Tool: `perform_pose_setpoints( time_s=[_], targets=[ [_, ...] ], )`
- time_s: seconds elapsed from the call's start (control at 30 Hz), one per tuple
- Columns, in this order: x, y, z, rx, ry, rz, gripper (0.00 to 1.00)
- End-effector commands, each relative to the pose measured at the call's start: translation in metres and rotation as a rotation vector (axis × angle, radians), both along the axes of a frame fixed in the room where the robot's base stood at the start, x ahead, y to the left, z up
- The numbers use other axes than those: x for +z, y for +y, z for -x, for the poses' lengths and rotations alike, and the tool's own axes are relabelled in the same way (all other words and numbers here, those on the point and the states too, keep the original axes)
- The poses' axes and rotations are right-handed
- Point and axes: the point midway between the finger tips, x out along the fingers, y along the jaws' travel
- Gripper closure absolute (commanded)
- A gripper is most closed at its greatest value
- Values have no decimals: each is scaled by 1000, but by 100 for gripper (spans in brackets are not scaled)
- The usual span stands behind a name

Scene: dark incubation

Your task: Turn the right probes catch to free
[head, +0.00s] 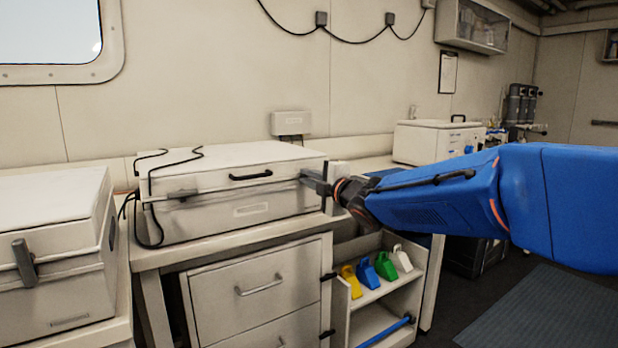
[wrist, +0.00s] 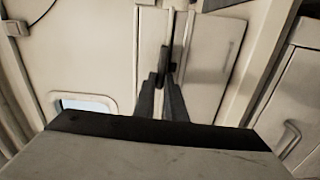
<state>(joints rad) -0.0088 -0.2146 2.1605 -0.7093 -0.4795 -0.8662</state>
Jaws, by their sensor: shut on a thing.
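A pale box (head: 235,205) with a lid and a black handle (head: 251,175) stands on the bench. Its left catch (head: 180,195) is a grey lever lying about level along the lid seam. The right catch (head: 316,184) is at the box's right front corner, partly hidden by my gripper. My gripper (head: 328,186) reaches it from the right. In the wrist view, my gripper's two dark fingers (wrist: 163,92) are close together and shut on the right catch, a dark narrow piece (wrist: 167,55). The exact angle of this catch is hard to tell.
Black cables (head: 150,190) hang over the box's left side. Another closed box (head: 55,250) stands at the far left. Below are drawers (head: 262,290) and a shelf with yellow, blue, green and white scoops (head: 385,266). A white machine (head: 435,142) stands behind my arm.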

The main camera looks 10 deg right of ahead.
Motion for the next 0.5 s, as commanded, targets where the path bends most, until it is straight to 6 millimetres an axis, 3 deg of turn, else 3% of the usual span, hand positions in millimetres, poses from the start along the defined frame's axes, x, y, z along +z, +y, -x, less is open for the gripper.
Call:
perform_pose_setpoints(
  time_s=[0.5],
  targets=[
    [-2,0,0,0,-20,67,100]
  ],
)
